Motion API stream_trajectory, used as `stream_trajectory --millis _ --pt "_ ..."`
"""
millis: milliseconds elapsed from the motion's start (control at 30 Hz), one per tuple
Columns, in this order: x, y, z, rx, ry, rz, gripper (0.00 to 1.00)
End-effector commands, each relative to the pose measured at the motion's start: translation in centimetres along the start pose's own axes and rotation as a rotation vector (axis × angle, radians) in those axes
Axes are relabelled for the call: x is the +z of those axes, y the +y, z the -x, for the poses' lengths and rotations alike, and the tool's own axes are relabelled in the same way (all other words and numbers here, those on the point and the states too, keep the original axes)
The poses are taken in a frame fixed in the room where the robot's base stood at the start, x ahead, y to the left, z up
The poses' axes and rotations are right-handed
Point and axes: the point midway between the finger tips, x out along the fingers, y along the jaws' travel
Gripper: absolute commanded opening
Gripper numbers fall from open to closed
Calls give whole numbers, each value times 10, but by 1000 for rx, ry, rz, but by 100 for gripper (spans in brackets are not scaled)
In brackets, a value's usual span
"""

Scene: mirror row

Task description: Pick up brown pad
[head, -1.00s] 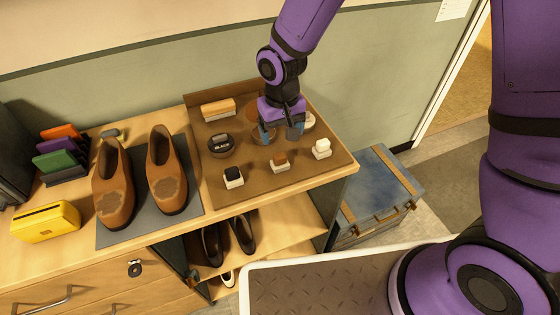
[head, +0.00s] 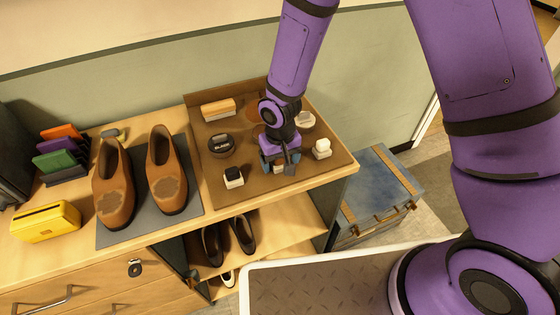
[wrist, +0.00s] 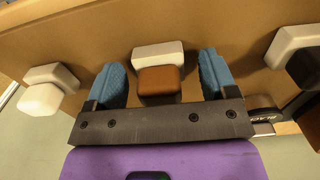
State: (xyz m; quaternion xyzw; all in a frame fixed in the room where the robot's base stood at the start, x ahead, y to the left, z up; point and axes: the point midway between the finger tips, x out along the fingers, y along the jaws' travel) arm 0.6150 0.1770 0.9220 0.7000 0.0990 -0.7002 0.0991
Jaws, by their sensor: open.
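The brown pad (wrist: 159,80) sits against a white block (wrist: 157,53) in the wrist view, on the brown tray (wrist: 215,25). In the head view my gripper hides most of it. My gripper (wrist: 161,75) is open, with one blue finger on each side of the brown pad and a gap on both sides. In the head view my gripper (head: 280,163) is low over the front part of the tray (head: 205,180), between the black pad (head: 232,173) and the white pad (head: 322,144).
In the head view a round dark tin (head: 221,145) and a wooden brush (head: 218,109) lie farther back on the tray. Brown shoes (head: 165,170) stand on a grey mat to the left. A blue chest (head: 375,190) stands right of the bench.

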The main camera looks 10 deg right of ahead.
Motion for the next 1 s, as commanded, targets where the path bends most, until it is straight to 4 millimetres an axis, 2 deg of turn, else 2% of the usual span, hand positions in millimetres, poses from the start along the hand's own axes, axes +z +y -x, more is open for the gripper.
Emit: stream_trajectory --millis 267,500,567,600,1000 --pt "0 0 -3 0 1 -1 79" --pt "0 0 -3 0 0 -1 26" --pt "0 0 -3 0 0 0 25" --pt "0 0 -3 0 0 0 22" --pt "-2 0 4 0 2 0 21"
